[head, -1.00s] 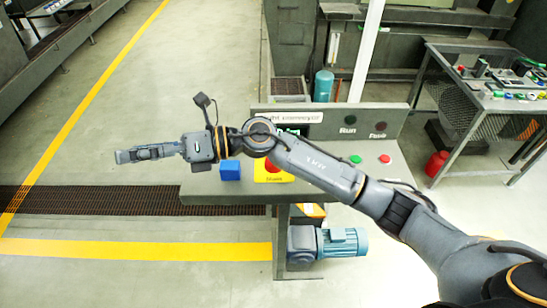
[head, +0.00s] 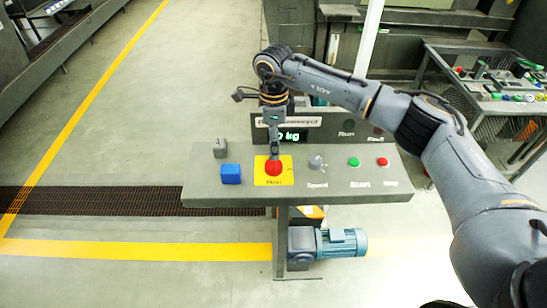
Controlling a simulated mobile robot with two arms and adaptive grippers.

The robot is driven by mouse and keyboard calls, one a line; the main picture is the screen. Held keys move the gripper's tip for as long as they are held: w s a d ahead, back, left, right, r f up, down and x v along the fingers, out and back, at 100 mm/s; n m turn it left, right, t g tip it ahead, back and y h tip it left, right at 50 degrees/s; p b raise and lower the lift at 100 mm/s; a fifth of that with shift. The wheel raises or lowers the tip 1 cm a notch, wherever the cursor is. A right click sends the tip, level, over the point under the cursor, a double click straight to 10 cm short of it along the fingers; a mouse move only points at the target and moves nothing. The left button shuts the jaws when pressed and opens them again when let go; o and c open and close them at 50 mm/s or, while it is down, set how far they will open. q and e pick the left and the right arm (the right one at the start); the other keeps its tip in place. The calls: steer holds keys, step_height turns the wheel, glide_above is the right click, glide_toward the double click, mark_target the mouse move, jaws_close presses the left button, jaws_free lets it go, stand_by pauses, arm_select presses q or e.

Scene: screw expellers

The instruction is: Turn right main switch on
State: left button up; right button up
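The right conveyor's control panel (head: 335,187) stands in the middle of the head view. A grey switch-like block (head: 220,147) sits at its left back corner; it is probably the main switch, but its label and setting are not readable. My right gripper (head: 273,152) points down just above or at the red mushroom button (head: 273,168) on a yellow plate; I cannot tell whether it touches. Its fingers look narrow from this side, so their opening is unclear. The gripper is to the right of the grey block. My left gripper is out of view.
A blue block (head: 230,174) sits in front of the grey block. To the right are a speed knob (head: 317,161), a green start button (head: 354,162) and a red button (head: 382,162). A lit kg display (head: 298,135) is behind, partly covered by my arm.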

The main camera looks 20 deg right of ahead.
mark_target(273, 162)
step_height(273, 162, down, 8)
steer(key=shift+f+p, duration=0.15)
steer(key=shift+p, duration=1)
steer(key=c, duration=1.2)
steer(key=shift+o, duration=0.2)
